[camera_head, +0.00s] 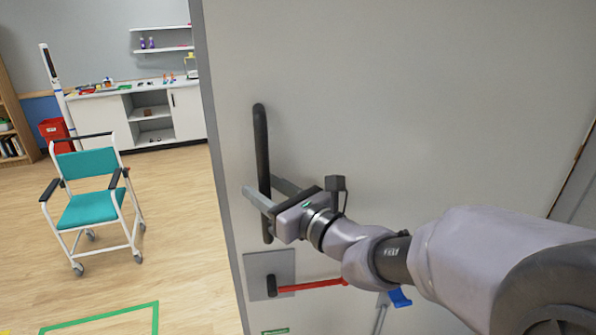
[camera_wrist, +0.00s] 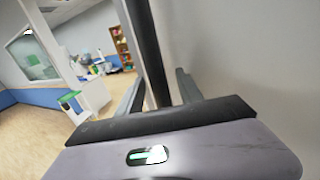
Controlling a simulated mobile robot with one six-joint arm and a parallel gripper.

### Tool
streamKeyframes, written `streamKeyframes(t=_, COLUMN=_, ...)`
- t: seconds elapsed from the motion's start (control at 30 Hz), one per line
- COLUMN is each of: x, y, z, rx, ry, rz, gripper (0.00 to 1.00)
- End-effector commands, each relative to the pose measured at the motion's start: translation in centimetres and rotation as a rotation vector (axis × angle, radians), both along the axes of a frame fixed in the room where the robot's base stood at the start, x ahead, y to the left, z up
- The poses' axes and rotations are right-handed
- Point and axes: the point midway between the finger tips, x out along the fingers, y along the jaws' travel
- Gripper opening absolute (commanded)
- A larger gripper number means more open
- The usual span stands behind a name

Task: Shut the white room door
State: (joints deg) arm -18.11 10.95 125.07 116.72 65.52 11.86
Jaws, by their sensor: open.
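The white room door (camera_head: 400,100) stands open and fills the middle and right of the head view. A long dark vertical pull handle (camera_head: 261,140) is on its face near the left edge. Below it is a metal plate (camera_head: 258,277) with a dark knob and a red lever (camera_head: 312,286). My gripper (camera_head: 263,192) is at the lower half of the pull handle, its fingers open on either side of the bar. In the wrist view the handle (camera_wrist: 148,50) runs up between the two open fingers (camera_wrist: 158,92); I cannot tell whether either touches it.
Beyond the door's left edge is a room with a teal wheeled chair (camera_head: 92,190), a red bin (camera_head: 55,131), and a white counter (camera_head: 150,110) with shelves. Wooden floor (camera_head: 180,230) between the chair and the door is clear.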

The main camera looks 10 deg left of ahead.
Motion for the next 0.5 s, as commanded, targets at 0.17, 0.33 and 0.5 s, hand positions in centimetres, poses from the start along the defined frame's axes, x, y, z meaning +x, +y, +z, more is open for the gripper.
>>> streamKeyframes(t=0.17, x=0.11, y=0.18, z=0.04, rx=0.000, ry=-0.001, rz=0.000, gripper=0.43)
streamKeyframes(t=0.33, x=0.10, y=0.14, z=0.04, rx=-0.001, ry=-0.001, rz=0.000, gripper=0.27)
streamKeyframes(t=0.5, x=0.09, y=0.13, z=0.04, rx=-0.001, ry=-0.001, rz=0.000, gripper=0.00)
